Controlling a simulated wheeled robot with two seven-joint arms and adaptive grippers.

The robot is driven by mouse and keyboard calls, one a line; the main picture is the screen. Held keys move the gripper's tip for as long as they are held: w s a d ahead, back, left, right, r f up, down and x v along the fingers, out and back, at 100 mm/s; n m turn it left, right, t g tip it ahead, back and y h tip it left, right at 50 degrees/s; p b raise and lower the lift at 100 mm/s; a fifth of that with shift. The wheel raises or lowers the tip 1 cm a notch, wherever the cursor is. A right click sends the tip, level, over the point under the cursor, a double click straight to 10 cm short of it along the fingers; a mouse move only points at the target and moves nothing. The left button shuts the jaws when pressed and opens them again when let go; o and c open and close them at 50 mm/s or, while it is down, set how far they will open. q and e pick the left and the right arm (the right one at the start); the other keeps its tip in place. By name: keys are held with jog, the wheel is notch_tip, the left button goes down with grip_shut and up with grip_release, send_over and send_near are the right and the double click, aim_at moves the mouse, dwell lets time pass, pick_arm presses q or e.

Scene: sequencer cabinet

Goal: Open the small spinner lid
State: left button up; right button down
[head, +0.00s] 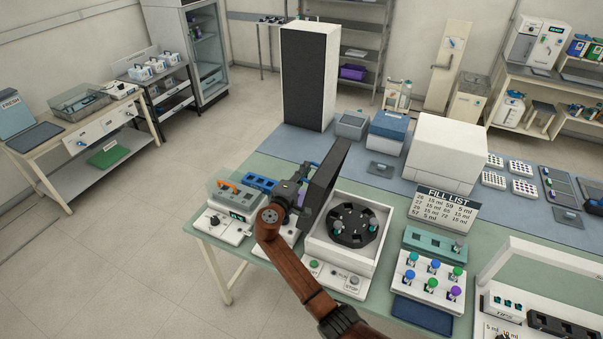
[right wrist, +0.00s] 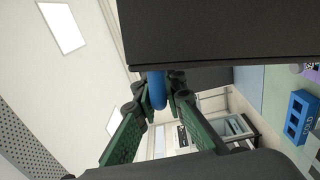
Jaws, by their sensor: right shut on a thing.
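The small spinner (head: 374,262) is a white box on the green bench with a dark round rotor (head: 352,226) inside. Its dark lid (head: 326,182) stands raised, nearly upright, along the box's left side, so the rotor is uncovered. A few tubes with coloured caps sit in the rotor. My right gripper (head: 304,184) is at the lid's left face. In the right wrist view its green fingers (right wrist: 157,98) are shut on the blue lid handle (right wrist: 157,88), with the dark lid (right wrist: 215,30) close above. My left gripper is not in view.
A blue rack (head: 260,183) and a white device with a knob (head: 222,222) stand left of my right arm. The FILL LIST sign (head: 444,207) and a white rack of capped tubes (head: 432,283) stand right of the spinner. A tall dark-fronted cabinet (head: 309,75) is behind.

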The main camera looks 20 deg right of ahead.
jog(key=shift+w+a, duration=0.25)
jog(key=c, duration=2)
grip_release()
jog(key=v, duration=1.2)
